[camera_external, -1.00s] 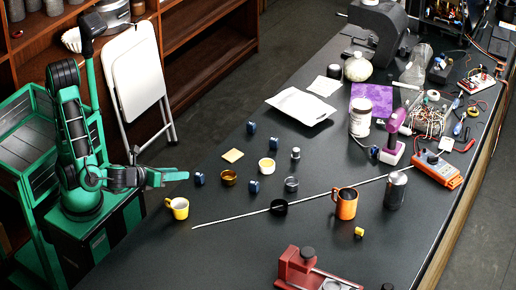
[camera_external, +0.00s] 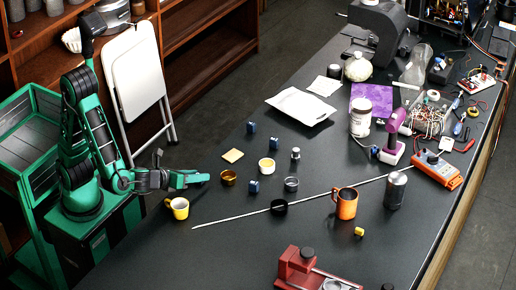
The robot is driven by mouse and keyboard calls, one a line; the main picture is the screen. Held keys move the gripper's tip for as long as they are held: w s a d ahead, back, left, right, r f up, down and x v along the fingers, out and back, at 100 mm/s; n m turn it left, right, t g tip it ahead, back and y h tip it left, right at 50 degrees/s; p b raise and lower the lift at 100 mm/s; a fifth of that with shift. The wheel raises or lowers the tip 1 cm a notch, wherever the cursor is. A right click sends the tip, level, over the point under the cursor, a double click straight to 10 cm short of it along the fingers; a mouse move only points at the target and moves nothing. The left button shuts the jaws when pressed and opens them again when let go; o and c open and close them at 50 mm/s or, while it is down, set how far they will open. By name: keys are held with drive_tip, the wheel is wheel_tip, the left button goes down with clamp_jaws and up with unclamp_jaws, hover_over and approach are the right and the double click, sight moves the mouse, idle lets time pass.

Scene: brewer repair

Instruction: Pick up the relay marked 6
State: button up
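Several small blue relays lie on the dark bench: one (camera_external: 251,127) at the back, one (camera_external: 274,143) to its right, and one (camera_external: 254,187) below the white-and-yellow cup. Their markings are too small to read, so I cannot tell which is marked 6. My gripper (camera_external: 198,178) is low over the bench's left part, above the yellow mug and left of the brass ring. Its green fingers cover the spot where another blue relay lay a second ago. That relay is hidden, and I cannot tell whether the fingers are open around it or shut on it.
Close to my gripper stand a yellow mug (camera_external: 179,208) and a brass ring (camera_external: 228,177). A yellow pad (camera_external: 233,155) lies beyond. A long thin rod (camera_external: 235,217) crosses the bench to the right. An orange mug (camera_external: 347,204) stands farther right. The bench's front left is clear.

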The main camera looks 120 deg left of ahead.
drive_tip(key=shift+x, duration=0.8)
drive_tip(key=shift+c, duration=0.3)
drive_tip(key=shift+d, duration=0.1)
drive_tip(key=c, duration=0.8)
